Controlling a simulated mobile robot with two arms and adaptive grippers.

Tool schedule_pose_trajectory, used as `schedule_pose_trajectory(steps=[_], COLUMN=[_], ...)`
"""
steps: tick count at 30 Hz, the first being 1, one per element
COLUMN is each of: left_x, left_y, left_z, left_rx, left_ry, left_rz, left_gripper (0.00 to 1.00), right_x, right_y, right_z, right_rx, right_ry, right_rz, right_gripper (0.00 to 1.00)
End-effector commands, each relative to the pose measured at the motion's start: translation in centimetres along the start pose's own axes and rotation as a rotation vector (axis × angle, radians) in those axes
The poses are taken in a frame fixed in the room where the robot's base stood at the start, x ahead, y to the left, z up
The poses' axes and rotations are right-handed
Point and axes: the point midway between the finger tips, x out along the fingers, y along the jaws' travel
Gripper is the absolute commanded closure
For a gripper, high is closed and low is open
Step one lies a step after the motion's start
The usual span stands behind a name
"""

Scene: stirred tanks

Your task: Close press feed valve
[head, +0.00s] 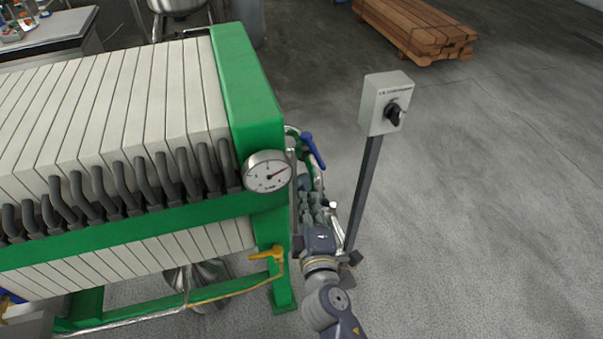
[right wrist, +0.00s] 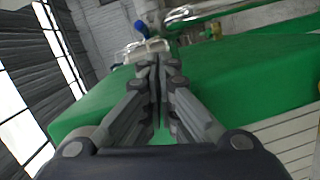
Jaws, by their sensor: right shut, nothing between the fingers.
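The filter press has a green end frame (head: 247,90) and pale plates. A blue valve handle (head: 313,150) slants beside the frame on shiny pipework; it also shows in the right wrist view (right wrist: 141,27). A yellow valve handle (head: 266,254) sits lower on the frame, with thin tubing running left. I cannot tell from labels which is the press feed valve. My right gripper (head: 316,205) is right of the frame, below the blue handle in the picture. Its fingers (right wrist: 158,80) are shut and empty, apart from the blue handle. My left gripper is not seen.
A round pressure gauge (head: 267,172) sticks out at the frame corner. A grey switch box (head: 387,103) on a post stands close right of my right arm. Timber (head: 420,30) lies at the back. Floor at the right is clear.

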Motion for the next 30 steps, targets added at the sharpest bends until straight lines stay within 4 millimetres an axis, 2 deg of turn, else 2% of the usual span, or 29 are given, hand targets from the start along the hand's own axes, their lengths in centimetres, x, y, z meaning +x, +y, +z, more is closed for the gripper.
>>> schedule_pose_trajectory(steps=[2, 5, 10, 15, 21, 30], left_x=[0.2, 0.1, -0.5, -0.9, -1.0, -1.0], left_y=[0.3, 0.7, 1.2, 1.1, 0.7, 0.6], left_z=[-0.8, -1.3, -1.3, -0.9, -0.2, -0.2], left_rx=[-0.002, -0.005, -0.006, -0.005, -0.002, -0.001], left_ry=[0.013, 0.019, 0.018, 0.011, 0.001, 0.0], left_rz=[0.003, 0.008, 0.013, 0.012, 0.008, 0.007], left_gripper=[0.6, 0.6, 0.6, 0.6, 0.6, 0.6], right_x=[-0.1, 0.3, 2.6, 5.8, 8.6, 9.9], right_y=[1.6, 2.4, 2.7, 2.7, 2.7, 2.7], right_z=[-0.2, -0.4, -0.5, -0.4, -0.4, -0.4], right_rx=[-0.017, -0.026, -0.026, -0.024, -0.024, -0.022], right_ry=[-0.002, -0.002, -0.001, -0.002, -0.001, -0.001], right_rz=[0.037, 0.052, 0.052, 0.05, 0.049, 0.048], right_gripper=[1.0, 1.0, 1.0, 1.0, 1.0, 1.0])
